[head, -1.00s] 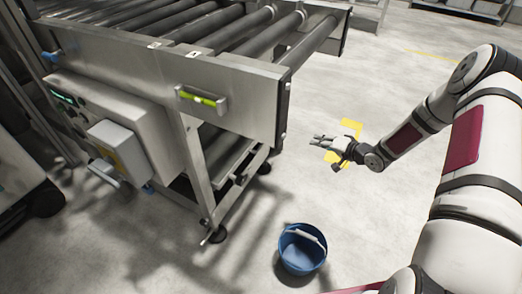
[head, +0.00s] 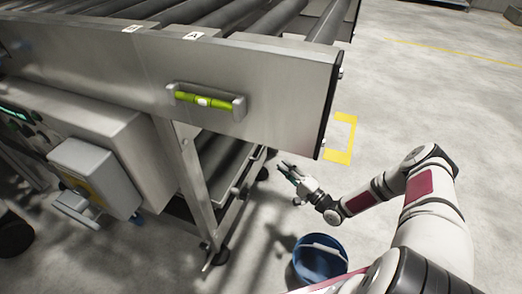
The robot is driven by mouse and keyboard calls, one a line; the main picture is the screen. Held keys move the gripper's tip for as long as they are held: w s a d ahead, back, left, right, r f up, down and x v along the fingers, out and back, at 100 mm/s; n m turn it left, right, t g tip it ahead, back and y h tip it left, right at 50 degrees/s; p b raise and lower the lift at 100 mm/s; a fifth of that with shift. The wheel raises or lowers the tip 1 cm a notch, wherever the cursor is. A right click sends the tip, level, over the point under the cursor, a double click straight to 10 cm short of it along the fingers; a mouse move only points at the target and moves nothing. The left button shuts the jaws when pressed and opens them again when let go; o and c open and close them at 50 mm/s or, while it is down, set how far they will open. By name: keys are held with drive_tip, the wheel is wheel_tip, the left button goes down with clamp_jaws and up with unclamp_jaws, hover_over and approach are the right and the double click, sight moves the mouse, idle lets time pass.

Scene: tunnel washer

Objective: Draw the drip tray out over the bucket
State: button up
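A blue bucket (head: 306,268) stands on the floor at the lower middle, with a pale handle across its top. It is apart from the steel conveyor frame. A long steel panel (head: 265,82) runs along the conveyor's side and carries a bar handle with a yellow-green grip (head: 204,101). Below it, a shallow tray-like piece (head: 243,183) shows partly between the legs; I cannot tell for sure which part is the drip tray. My gripper (head: 284,171) is open and empty, right of the frame's legs, above the floor and up-left of the bucket.
Rollers (head: 275,20) lie on top of the conveyor. A grey control box (head: 95,170) sticks out at the left. A frame leg (head: 190,185) with a dark foot stands left of the bucket. The floor at right is clear, with a yellow corner mark (head: 346,140).

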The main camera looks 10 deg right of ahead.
sight(263, 150)
drive_tip(key=b+x, duration=0.2)
drive_tip(key=x, duration=0.9)
drive_tip(key=shift+w+a, duration=0.1)
drive_tip(key=shift+w, duration=0.05)
clamp_jaws()
